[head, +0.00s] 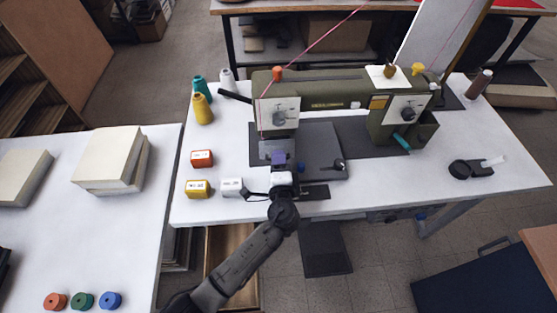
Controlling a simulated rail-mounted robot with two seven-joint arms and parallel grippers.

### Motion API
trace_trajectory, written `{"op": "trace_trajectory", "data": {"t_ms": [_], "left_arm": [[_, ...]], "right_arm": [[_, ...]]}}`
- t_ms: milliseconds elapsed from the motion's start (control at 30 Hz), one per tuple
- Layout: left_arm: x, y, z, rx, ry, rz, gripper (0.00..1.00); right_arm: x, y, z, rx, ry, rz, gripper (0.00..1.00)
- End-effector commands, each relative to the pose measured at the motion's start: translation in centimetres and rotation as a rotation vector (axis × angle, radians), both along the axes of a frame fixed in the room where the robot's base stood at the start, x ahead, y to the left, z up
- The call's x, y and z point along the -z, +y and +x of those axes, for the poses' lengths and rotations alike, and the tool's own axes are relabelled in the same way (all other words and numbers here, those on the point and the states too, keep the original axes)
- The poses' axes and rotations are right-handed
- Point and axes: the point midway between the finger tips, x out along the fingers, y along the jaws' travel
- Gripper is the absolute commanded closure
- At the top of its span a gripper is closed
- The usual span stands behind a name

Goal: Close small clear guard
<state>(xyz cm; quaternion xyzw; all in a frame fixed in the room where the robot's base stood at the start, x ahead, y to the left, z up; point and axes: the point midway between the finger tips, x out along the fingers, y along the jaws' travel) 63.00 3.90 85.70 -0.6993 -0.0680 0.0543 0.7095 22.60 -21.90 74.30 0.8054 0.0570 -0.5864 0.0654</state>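The olive-green sewing machine (330,88) stands on the white table. Below its left head, a small pale greyish plate (268,147) shows over the dark sewing bed (318,150); it may be the clear guard, but its outline and whether it is open or closed are too small to tell. My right gripper is not in view.
Spools and cones (203,108) stand left of the machine.

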Motion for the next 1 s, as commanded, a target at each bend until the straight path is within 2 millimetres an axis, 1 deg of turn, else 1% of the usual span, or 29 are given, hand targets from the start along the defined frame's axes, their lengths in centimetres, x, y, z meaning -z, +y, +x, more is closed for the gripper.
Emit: {"op": "trace_trajectory", "data": {"t_ms": [167, 400, 600, 800, 1000], "left_arm": [[0.0, -0.4, -2.3, 0.001, 0.004, -0.002, 0.64], [0.1, -1.2, -7.0, 0.001, 0.003, -0.001, 0.64], [0.2, -1.8, -10.4, 0.001, 0.003, -0.001, 0.64], [0.3, -2.2, -12.5, 0.000, 0.002, 0.000, 0.64], [0.3, -2.3, -13.3, 0.000, 0.000, 0.000, 0.64]], "right_arm": [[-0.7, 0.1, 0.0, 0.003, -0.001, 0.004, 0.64], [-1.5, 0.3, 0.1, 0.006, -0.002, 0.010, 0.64], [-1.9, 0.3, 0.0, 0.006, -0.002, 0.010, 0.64], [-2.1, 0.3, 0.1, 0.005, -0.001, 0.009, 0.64], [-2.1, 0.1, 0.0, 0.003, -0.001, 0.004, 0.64]]}}
